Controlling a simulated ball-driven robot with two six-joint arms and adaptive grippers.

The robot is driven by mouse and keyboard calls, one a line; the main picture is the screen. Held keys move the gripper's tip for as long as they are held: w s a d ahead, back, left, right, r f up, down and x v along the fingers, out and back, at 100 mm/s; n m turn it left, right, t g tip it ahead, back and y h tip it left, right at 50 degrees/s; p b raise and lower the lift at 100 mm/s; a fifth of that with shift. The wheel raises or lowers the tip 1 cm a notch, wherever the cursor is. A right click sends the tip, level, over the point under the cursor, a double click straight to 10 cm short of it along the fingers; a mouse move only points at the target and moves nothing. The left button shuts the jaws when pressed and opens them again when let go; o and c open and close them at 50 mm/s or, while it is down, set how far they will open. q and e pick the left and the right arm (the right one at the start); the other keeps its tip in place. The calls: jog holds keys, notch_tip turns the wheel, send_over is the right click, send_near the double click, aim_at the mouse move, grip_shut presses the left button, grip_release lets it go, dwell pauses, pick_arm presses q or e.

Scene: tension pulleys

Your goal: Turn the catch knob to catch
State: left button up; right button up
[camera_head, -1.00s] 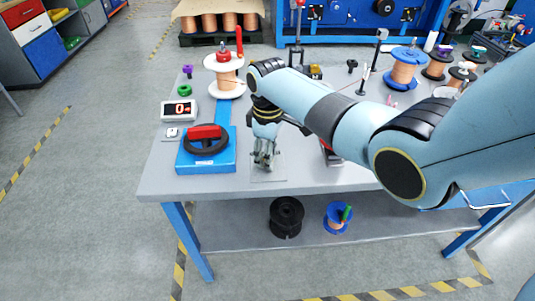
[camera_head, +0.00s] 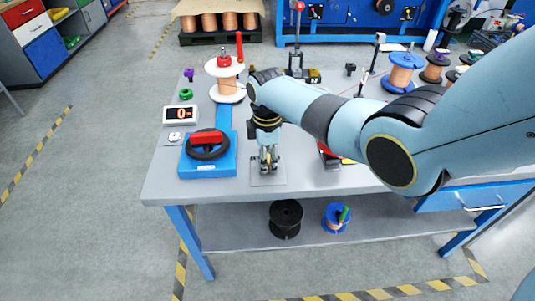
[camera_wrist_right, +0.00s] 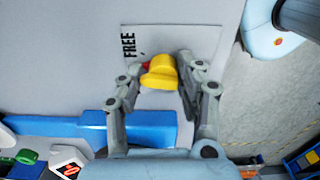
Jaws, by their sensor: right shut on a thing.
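The catch knob (camera_wrist_right: 160,72) is yellow with a bit of red at its left side in the right wrist view. It sits on a pale plate (camera_wrist_right: 205,40) marked "FREE" on the bench top. My right gripper (camera_wrist_right: 162,76) has its fingers on both sides of the knob and is shut on it. In the head view my right gripper (camera_head: 267,168) points down at the plate (camera_head: 268,181) near the bench's front edge, and it hides the knob there. Any other word on the plate is hidden. My left gripper is not in view.
A blue base with a black handwheel and red block (camera_head: 207,150) stands just left of my gripper. Behind are a counter display (camera_head: 181,115) and a copper wire spool (camera_head: 228,85). My arm covers much of the bench's right side. A black spool (camera_head: 286,218) lies on the lower shelf.

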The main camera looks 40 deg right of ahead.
jog(key=n, duration=0.1)
jog(key=n+p, duration=0.1)
jog(key=n, duration=0.2)
jog(key=shift+s+a+f+n, duration=0.2)
jog(key=shift+s+a+n, duration=0.1)
jog(key=shift+s, duration=0.05)
jog(key=shift+f+n+p, duration=0.1)
jog(key=shift+n+p, duration=0.4)
jog(key=shift+n, duration=1.4)
jog(key=shift+s+d, duration=0.1)
jog(key=o, duration=1)
jog(key=shift+o, duration=0.2)
jog(key=shift+d+r, duration=0.1)
jog(key=shift+r, duration=0.1)
jog(key=shift+w, duration=0.2)
jog(key=shift+r, duration=0.15)
